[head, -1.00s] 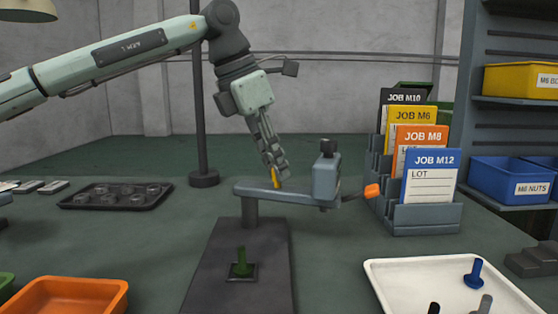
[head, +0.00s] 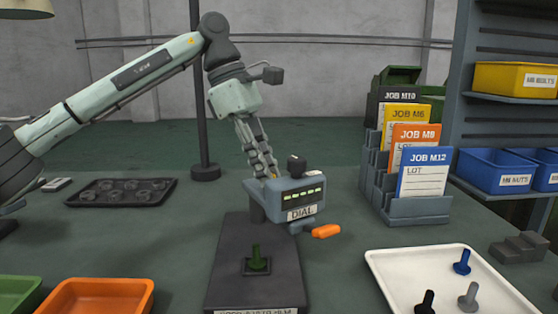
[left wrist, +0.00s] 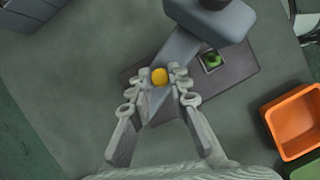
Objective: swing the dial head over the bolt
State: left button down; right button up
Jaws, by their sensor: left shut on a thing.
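The dial head (head: 302,197), a grey-blue block with a lit green readout and a DIAL label, faces me on its swing arm. It also shows at the top of the left wrist view (left wrist: 215,20). The green bolt (head: 257,260) stands upright on the dark base plate (head: 225,290). The dial head appears behind and slightly right of it; the bolt is uncovered in both views (left wrist: 212,60). My left gripper (head: 268,172) is shut on the yellow knob (left wrist: 159,76) of the swing arm (left wrist: 175,58). My right gripper is out of view.
A white tray (head: 395,265) with several bolts lies at the right front. An orange bin (head: 95,300) is at the left front. A dark tray (head: 120,200) lies back left.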

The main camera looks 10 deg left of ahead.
pick_arm(q)
jog(key=shift+s+a+m+g+y, duration=0.2)
jog(key=shift+a+m+g, duration=0.35)
jog(key=shift+m, duration=0.75)
jog(key=shift+s+a+m+g+y, duration=0.2)
jog(key=shift+a+m+g, duration=0.3)
jog(key=shift+m, duration=0.8)
jog(key=shift+a, duration=0.1)
jog(key=c, duration=1.4)
grip_release()
jog(key=shift+r, duration=0.1)
jog(key=v, duration=1.2)
jog(key=shift+s, duration=0.1)
